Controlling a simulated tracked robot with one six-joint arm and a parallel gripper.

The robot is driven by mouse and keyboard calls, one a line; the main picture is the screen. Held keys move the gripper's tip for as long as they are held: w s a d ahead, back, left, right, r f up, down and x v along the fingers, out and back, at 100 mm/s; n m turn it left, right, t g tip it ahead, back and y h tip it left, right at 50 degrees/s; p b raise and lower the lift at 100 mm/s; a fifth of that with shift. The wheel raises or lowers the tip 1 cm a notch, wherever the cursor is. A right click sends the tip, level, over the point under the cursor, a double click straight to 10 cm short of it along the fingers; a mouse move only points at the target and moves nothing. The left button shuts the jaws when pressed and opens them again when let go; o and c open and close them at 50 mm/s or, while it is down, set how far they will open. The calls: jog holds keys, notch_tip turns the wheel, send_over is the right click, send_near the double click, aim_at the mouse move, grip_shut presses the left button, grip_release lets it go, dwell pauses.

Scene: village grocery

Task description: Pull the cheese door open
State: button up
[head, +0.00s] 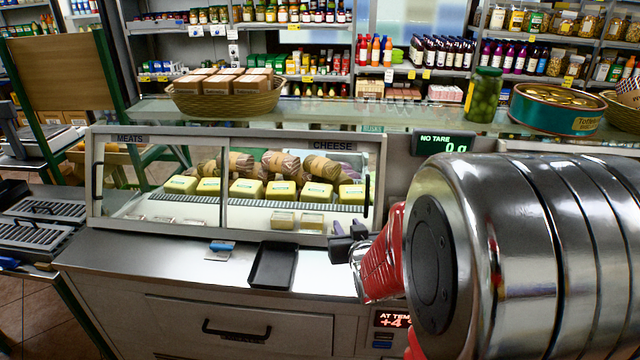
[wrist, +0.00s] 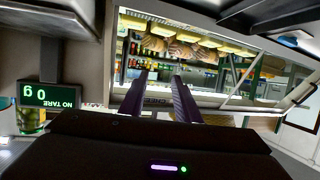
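The cheese door (head: 332,147) is the right-hand glass panel of the counter display case, with a "CHEESE" label on its top frame. It looks shut. A dark upright handle (head: 367,192) is at its right edge. My gripper (head: 347,227) is in front of the door's lower right corner, below and left of the handle, apart from it as far as I can tell. In the wrist view, my gripper's two purple fingers (wrist: 160,82) are spread with nothing held between them. The upside-down "CHEESE" label shows between them. I cannot make out the cheese handle there.
The meats door (head: 155,180) is left of the cheese door. Yellow cheese blocks (head: 247,188) sit inside. A black tray (head: 273,265) lies on the counter in front. A scale display (head: 447,144), a jar (head: 484,95) and a tin (head: 555,110) stand at the back right.

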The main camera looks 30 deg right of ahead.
jog(key=s+d+f+m+t+h, duration=0.1)
jog(key=s+d+f+t+h, duration=0.1)
jog(key=d, duration=0.5)
jog(key=shift+s+d+f+m+t+h, duration=0.2)
jog(key=shift+d+f+m+t+h, duration=0.1)
jog(key=shift+d+f+m+t, duration=0.15)
jog(key=shift+w, duration=0.1)
